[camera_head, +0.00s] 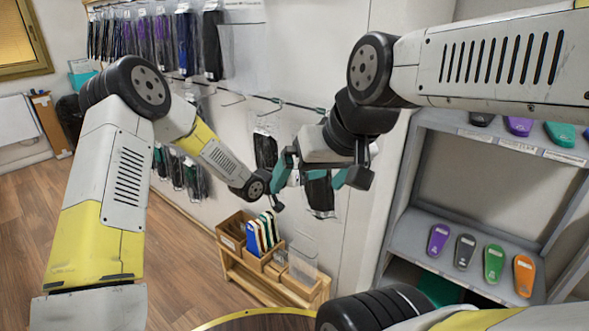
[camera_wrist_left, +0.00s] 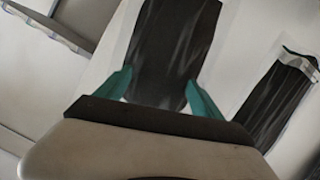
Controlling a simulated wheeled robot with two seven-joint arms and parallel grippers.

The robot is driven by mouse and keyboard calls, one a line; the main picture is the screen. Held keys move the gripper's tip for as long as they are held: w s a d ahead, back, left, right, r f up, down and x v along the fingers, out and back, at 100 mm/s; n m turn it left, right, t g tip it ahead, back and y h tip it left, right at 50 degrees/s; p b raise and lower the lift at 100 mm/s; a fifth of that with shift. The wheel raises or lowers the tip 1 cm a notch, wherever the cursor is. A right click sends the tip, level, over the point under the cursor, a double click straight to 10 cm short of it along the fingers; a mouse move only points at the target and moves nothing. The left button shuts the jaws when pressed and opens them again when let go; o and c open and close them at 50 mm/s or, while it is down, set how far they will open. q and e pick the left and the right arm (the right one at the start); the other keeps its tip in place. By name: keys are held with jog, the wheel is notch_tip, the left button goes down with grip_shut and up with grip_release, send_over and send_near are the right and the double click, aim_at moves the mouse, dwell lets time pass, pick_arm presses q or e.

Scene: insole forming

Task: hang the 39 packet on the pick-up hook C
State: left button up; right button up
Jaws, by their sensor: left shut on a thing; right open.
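A clear packet with a black insole (camera_wrist_left: 172,45) lies between the teal fingers of my left gripper (camera_wrist_left: 160,92), which is shut on it. In the head view, a black packet (camera_head: 320,196) hangs below the grippers and looks like the held one. My left gripper there is mostly hidden behind the right one. My right gripper (camera_head: 314,180) is open, its fingers apart close in front of the left gripper and the packet's upper part. The packet's number cannot be read. Empty wire hooks (camera_head: 229,99) stick out from the wall panel; I cannot read which is hook C.
Another black packet (camera_head: 265,147) hangs at the wall just left of the grippers. Several packets (camera_head: 160,40) hang in a row at upper left. A wooden box (camera_head: 232,243) with coloured items stands below. A grey shelf (camera_head: 415,240) with coloured insoles is at right.

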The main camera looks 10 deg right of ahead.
pick_arm(q)
jog(key=o, duration=1.9)
jog(key=shift+o, duration=0.2)
jog(key=shift+r, duration=0.1)
